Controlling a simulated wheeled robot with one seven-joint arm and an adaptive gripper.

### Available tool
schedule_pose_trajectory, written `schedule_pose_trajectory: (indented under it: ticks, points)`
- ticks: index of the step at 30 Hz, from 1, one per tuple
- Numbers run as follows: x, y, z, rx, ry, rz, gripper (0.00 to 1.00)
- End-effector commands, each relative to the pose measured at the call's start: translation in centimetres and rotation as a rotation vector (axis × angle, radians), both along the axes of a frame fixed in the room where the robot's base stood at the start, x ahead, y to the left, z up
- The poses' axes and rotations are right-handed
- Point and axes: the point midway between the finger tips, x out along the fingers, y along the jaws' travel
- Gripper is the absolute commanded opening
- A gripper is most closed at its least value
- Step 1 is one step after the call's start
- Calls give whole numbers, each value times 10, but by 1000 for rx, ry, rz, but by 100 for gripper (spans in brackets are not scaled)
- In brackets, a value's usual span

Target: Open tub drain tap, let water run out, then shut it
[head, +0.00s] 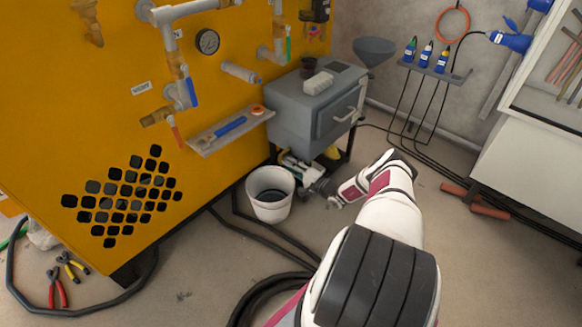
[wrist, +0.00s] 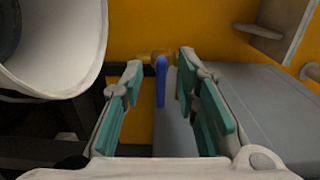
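A tap with a blue lever (wrist: 161,85) and a brass body (wrist: 150,56) shows in the middle of the wrist view, in front of the yellow panel. My gripper (wrist: 160,64) is open, with one teal-padded finger on each side of the lever. Gaps show between lever and pads, and nothing is gripped. In the head view my gripper (head: 296,168) is low under the grey tub (head: 300,115), beside the white bucket (head: 271,208). The tap is hidden there by tub and gripper. The bucket's rim also shows at the upper left of the wrist view (wrist: 75,75).
The yellow panel (head: 60,100) carries pipes, a gauge (head: 207,42), another blue-handled valve (head: 192,92) and a tool shelf (head: 230,132). Black hoses (head: 262,232) lie on the floor. Red-handled pliers (head: 57,290) lie at lower left. The floor at right is partly clear.

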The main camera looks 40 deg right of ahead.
Motion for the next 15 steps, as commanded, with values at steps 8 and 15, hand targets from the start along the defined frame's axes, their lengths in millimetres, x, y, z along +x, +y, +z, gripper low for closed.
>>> schedule_pose_trajectory:
  ticks: [8,15]
  points:
    - [-7,-1,1,1,-1,-1,28]
    - [-48,-5,1,1,0,-3,28]
